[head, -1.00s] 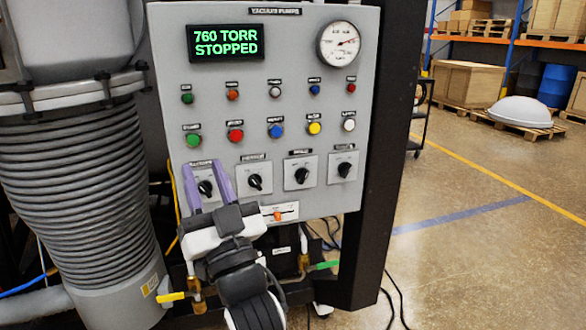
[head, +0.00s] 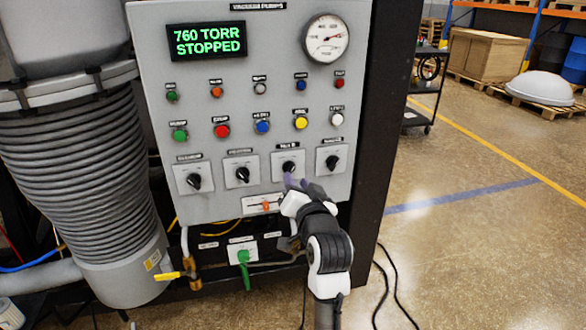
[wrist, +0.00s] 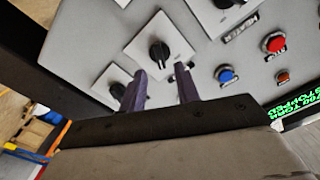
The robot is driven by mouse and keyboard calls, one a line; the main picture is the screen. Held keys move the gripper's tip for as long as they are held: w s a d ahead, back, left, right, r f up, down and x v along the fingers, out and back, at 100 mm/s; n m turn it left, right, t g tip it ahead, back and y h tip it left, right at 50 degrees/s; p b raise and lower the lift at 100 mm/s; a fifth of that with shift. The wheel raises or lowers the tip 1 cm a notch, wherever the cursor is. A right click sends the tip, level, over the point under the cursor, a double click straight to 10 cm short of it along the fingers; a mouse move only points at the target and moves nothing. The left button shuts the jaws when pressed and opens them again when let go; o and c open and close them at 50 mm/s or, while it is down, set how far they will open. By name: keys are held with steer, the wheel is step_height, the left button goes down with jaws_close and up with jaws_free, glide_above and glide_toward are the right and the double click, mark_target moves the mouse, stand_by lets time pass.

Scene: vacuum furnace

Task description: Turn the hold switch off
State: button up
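A row of several black rotary switches on white plates crosses the lower part of the grey control panel (head: 150,120). Their labels are too blurred to read, so I cannot tell by text which is the hold switch. My gripper (head: 289,182) is at the third switch from the left (head: 289,167), overlapping its lower edge in the head view. In the wrist view, that switch (wrist: 159,52) shows just beyond and between the two purple fingertips (wrist: 162,88). The fingers are open with nothing between them; contact with the knob is not clear. A neighbouring switch (wrist: 117,90) is partly behind one finger.
The rightmost switch (head: 333,159) is close beside the gripper. An orange slider (head: 265,205) lies just below. Coloured buttons (head: 262,127) sit above the switches. A green-handled valve (head: 243,262) and a yellow-handled valve (head: 175,275) are lower.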

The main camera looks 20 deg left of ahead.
mark_target(292, 170)
steer(key=shift+p+x, duration=0.45)
steer(key=shift+x, duration=1.8)
jaws_close()
